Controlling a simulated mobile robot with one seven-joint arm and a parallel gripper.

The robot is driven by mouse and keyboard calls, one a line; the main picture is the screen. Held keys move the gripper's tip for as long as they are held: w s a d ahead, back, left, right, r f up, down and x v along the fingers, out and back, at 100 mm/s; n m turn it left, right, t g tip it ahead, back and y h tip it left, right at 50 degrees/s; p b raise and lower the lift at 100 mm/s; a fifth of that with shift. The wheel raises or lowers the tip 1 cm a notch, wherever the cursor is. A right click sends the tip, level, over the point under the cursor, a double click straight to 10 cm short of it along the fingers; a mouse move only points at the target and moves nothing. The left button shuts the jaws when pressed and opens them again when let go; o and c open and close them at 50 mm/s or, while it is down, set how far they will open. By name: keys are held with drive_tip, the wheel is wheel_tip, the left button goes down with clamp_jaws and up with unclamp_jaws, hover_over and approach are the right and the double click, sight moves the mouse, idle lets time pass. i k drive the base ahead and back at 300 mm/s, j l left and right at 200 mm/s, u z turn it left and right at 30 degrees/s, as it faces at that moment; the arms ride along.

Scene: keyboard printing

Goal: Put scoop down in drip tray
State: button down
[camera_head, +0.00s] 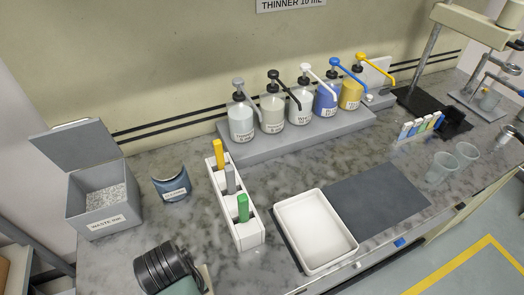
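A white shallow rectangular tray (314,232), which looks like the drip tray, lies at the front centre of the counter and appears empty. It overlaps a dark grey mat. I cannot pick out a scoop for certain. A white slotted rack (247,236) left of the tray holds upright yellow, grey and green pieces. My gripper's fingers are not in view, so what it holds does not show. A dark ribbed round thing (165,268) with a green part beside it is cut off at the bottom edge, and I cannot tell what it is.
Pump bottles (299,107) stand on a grey step (255,152) at the back. A lidded waste bin (98,208) and a blue curved labelled holder (172,186) are at left. Clear cups (441,168) stand at right. The dark mat (378,194) right of the tray is bare.

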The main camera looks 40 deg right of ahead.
sight(306, 218)
drive_tip(key=k+z, duration=0.2)
drive_tip(key=z, duration=0.2)
drive_tip(key=k+l+z, duration=0.1)
drive_tip(key=z, duration=0.25)
drive_tip(key=i+j+z, duration=0.1)
drive_tip(key=i+z, duration=0.3)
drive_tip(key=i+j+z, duration=0.2)
drive_tip(key=z, duration=0.2)
drive_tip(key=i+j, duration=0.3)
